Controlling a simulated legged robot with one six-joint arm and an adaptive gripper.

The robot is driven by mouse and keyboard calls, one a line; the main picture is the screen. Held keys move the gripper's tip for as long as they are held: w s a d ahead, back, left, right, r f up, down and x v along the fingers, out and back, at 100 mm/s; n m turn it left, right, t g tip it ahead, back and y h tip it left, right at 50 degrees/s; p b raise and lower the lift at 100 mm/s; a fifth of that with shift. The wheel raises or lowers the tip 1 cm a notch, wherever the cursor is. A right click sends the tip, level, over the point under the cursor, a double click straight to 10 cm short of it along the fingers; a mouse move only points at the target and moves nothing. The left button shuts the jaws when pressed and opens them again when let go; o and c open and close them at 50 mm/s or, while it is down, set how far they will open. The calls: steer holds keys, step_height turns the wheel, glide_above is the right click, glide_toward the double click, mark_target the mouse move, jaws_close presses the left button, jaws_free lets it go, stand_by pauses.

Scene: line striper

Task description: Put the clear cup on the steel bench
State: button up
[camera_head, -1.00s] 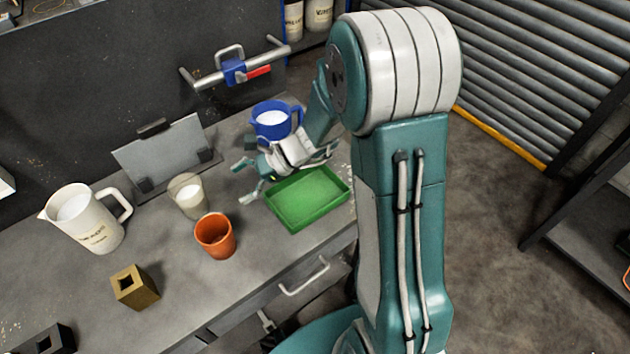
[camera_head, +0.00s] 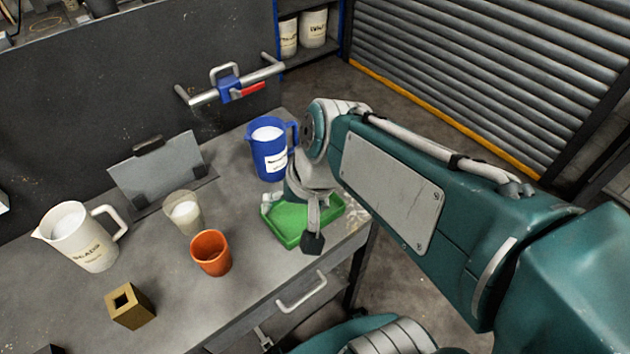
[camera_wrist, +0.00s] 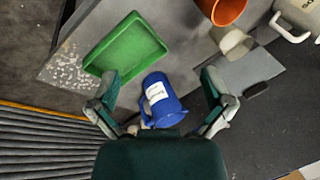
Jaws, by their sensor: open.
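The clear cup (camera_head: 184,212) stands upright on the grey, steel-looking bench (camera_head: 190,290), between a grey plate and an orange cup. It holds something white in its lower part. It also shows near the top of the wrist view (camera_wrist: 233,42). My gripper (camera_head: 290,222) is over the green tray, to the right of the clear cup and apart from it. In the wrist view my gripper (camera_wrist: 160,82) has its fingers wide apart with nothing held between them. The blue jug shows below and between the fingers there.
An orange cup (camera_head: 211,254) is close in front of the clear cup. A blue jug (camera_head: 268,158), green tray (camera_head: 325,228), white jug (camera_head: 82,238), brass block (camera_head: 130,307) and leaning grey plate (camera_head: 150,165) also stand on the bench. The front middle is bare.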

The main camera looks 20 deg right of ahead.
steer(key=s+d+r+n+t+h, duration=0.2)
steer(key=s+d+r+n+h, duration=0.1)
steer(key=d, duration=0.1)
steer(key=shift+r+t, duration=0.25)
steer(key=shift+t, duration=0.15)
steer(key=shift+s, duration=0.1)
stand_by(0.9)
